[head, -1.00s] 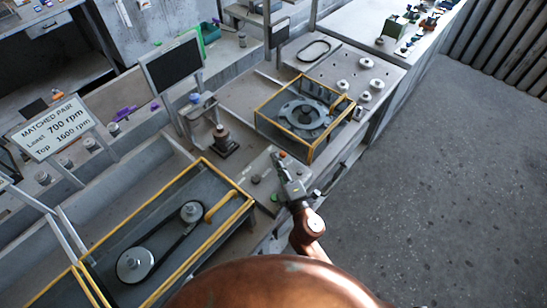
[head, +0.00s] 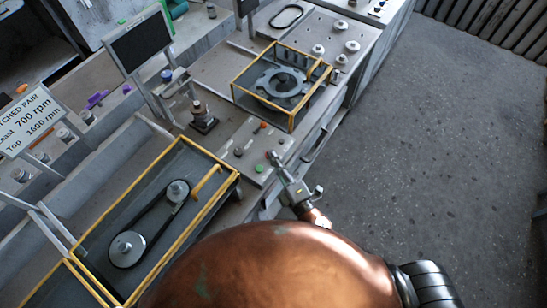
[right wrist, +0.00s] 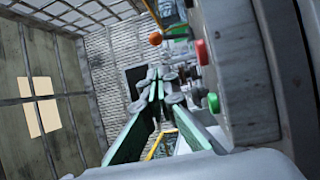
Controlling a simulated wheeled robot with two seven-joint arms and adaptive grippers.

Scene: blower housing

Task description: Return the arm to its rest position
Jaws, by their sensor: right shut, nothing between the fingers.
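My right gripper (head: 272,157) is shut and empty. In the head view it shows at the front edge of a small control panel (head: 244,163), close to its green button (head: 259,168); the exact gap cannot be told. In the right wrist view its closed fingers (right wrist: 156,82) point away from the camera, with the panel's green button (right wrist: 213,103) and red button (right wrist: 201,52) to their right. The right forearm is mostly hidden behind my copper-coloured body. My left gripper is not in view.
A yellow-framed blower housing (head: 282,83) stands behind the panel. A yellow-edged belt drive case (head: 150,222) lies to the left, with a dark screen (head: 139,41) and a rpm sign (head: 30,122) beyond. The floor (head: 430,150) at the right is clear.

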